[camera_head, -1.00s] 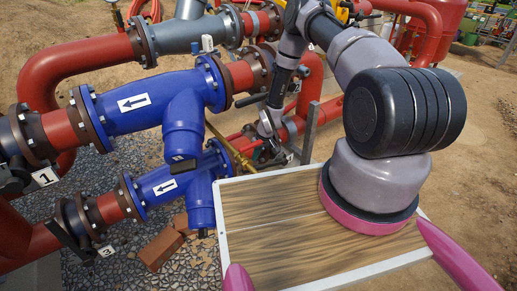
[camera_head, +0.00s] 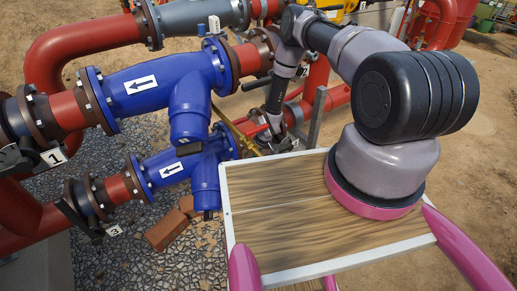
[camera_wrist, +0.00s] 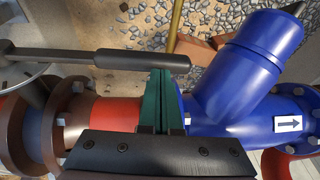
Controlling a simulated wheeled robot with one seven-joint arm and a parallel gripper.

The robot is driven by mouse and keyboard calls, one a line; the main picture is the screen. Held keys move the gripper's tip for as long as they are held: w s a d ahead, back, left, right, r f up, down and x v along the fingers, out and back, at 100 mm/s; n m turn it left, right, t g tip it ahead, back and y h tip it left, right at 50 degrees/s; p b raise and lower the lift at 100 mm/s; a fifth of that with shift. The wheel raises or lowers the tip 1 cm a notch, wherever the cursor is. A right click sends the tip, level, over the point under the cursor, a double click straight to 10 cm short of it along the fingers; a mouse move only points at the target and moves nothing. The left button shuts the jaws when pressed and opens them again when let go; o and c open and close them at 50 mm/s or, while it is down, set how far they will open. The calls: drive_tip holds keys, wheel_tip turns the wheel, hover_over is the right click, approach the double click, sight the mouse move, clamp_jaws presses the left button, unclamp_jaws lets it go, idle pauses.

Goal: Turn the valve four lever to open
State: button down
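The lever (camera_wrist: 143,62) shows in the wrist view as a grey rod with a thick black grip. It runs crosswise from a round pivot at the far left, above a red pipe with brown flanges. My gripper (camera_wrist: 163,75) has its green fingers close together, with the tips at the grip near its free end. The grip overlaps the fingertips; whether they touch it is unclear. In the head view my gripper (camera_head: 277,128) is small beside the lower pipe, right of the lower blue strainer (camera_head: 182,165). No number 4 label is readable; my arm hides part of that area.
The upper blue strainer (camera_head: 150,88) lies close left of my arm. A yellow pipe (camera_head: 235,133) passes near my gripper. Bricks (camera_head: 166,230) lie on stony ground below the pipes. Labels 1 (camera_head: 53,157) and 3 (camera_head: 114,230) mark valves at left.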

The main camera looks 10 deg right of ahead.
drive_tip(key=shift+s+a+f, duration=0.1)
drive_tip(key=shift+a+f, duration=0.15)
drive_tip(key=shift+f, duration=0.7)
drive_tip(key=shift+r, duration=0.1)
